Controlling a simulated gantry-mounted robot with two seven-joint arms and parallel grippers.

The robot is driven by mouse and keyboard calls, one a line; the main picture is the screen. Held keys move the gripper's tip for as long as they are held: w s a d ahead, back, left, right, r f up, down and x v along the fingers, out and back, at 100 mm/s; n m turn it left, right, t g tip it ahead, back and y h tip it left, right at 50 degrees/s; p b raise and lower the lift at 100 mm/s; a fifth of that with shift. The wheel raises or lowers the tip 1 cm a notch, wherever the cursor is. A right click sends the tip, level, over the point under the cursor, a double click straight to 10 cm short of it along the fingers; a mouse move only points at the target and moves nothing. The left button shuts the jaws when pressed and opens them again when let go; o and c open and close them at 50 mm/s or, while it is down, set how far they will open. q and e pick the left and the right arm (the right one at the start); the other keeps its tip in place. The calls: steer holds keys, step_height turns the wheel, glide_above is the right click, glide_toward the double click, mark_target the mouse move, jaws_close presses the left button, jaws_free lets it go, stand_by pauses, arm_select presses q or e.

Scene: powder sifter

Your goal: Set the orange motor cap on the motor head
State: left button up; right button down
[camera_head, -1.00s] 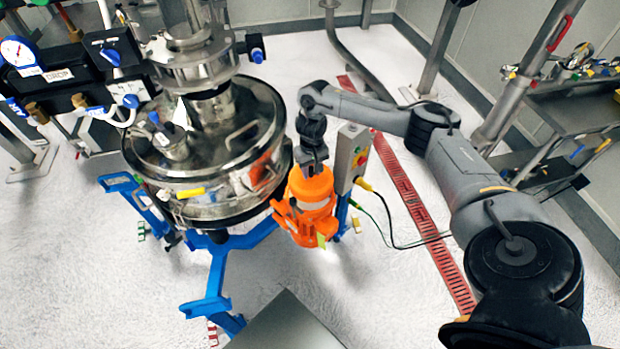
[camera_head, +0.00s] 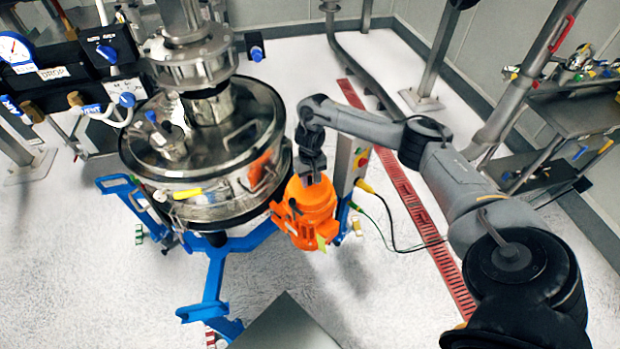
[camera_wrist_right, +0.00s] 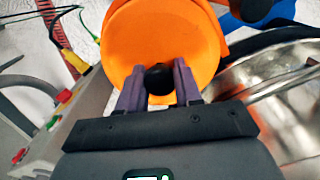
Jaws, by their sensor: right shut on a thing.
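The orange motor cap (camera_head: 311,196) is under my right gripper (camera_head: 312,180) in the head view. It sits at the top of the orange motor (camera_head: 302,232), beside the steel sifter drum. Cap and motor share one colour, so I cannot tell whether the cap is fully seated. In the right wrist view, the cap (camera_wrist_right: 165,35) is a broad orange disc with a black knob. My right gripper's fingers (camera_wrist_right: 158,80) are shut on this knob, one on each side. The motor head is hidden beneath the cap. My left gripper is not in view.
The steel sifter drum (camera_head: 205,205) stands close left of the motor on a blue frame (camera_head: 215,285). A grey control box (camera_head: 347,160) with cables stands close right. Open floor lies in front; a red drain grate (camera_head: 405,190) runs along the right.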

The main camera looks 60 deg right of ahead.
steer(key=shift+f, duration=0.4)
steer(key=c, duration=0.8)
jaws_free()
steer(key=shift+o, duration=0.2)
steer(key=shift+r, duration=0.1)
